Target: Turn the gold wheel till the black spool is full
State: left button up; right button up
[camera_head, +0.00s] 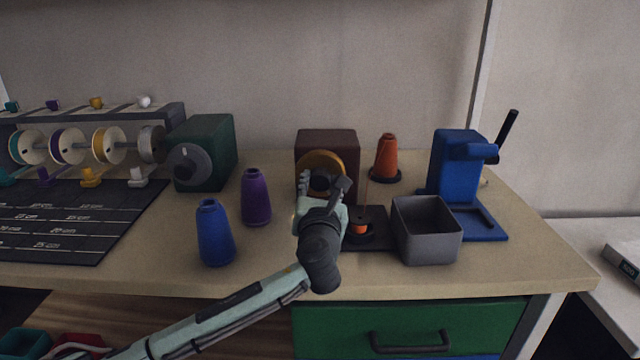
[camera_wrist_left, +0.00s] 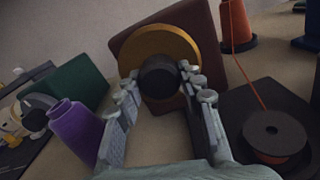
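The gold wheel (camera_head: 322,158) is on the front of a dark brown box (camera_head: 340,142). A round black knob (camera_wrist_left: 160,77) juts from its middle. My left gripper (camera_head: 322,184) is at this knob, its fingers apart on either side; it also shows in the left wrist view (camera_wrist_left: 161,74). Small gaps seem to show between fingertips and knob. The black spool (camera_wrist_left: 274,132) stands on a dark base plate (camera_head: 378,240) at the right of the wheel, with some orange thread wound beneath its top flange. An orange thread (camera_wrist_left: 246,70) runs to it from the orange cone (camera_head: 387,160). My right gripper is not in view.
A grey open bin (camera_head: 428,245) and a blue press-like device (camera_head: 458,170) stand at the right. Purple (camera_head: 255,198) and blue (camera_head: 214,235) cones stand left of my gripper. A green box with a dial (camera_head: 215,145) and a spool rack (camera_head: 95,125) are farther left.

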pick_arm(q)
jog(key=o, duration=0.4)
jog(key=shift+c, duration=0.2)
jog(key=s, duration=1.2)
